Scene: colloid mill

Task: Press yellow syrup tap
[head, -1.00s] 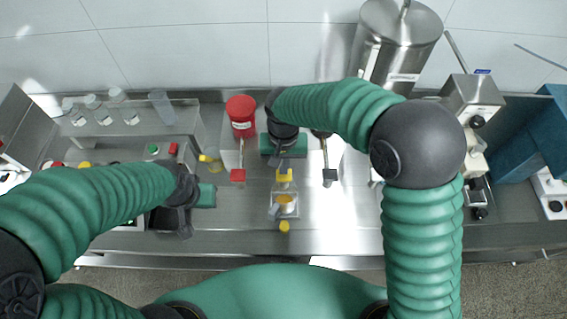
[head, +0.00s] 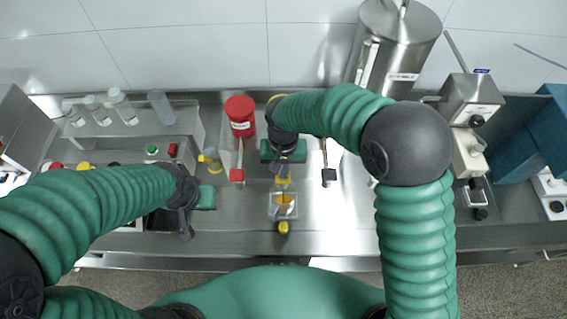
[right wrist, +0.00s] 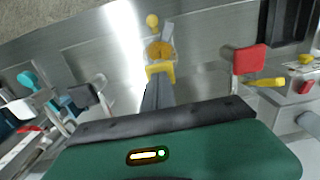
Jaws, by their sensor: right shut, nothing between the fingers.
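The yellow syrup tap (head: 283,181) is in the middle of the counter, its handle partly covered by my right gripper (head: 281,168) in the head view. In the right wrist view, the yellow handle (right wrist: 160,70) lies just at the tips of the right gripper (right wrist: 158,80), which is shut and empty. The tips overlap the handle in view; I cannot tell whether they press on it. A small clear container with orange-yellow contents (head: 284,204) is in front of the tap. My left gripper (head: 186,222) is at the left over the counter, its jaw opening unclear.
The red syrup dispenser (head: 240,118) with its red tap (head: 237,175) is close left. A black tap (head: 329,175) is close right. A large steel cylinder (head: 402,45) stands behind at the right. Bare counter (head: 345,235) lies front right.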

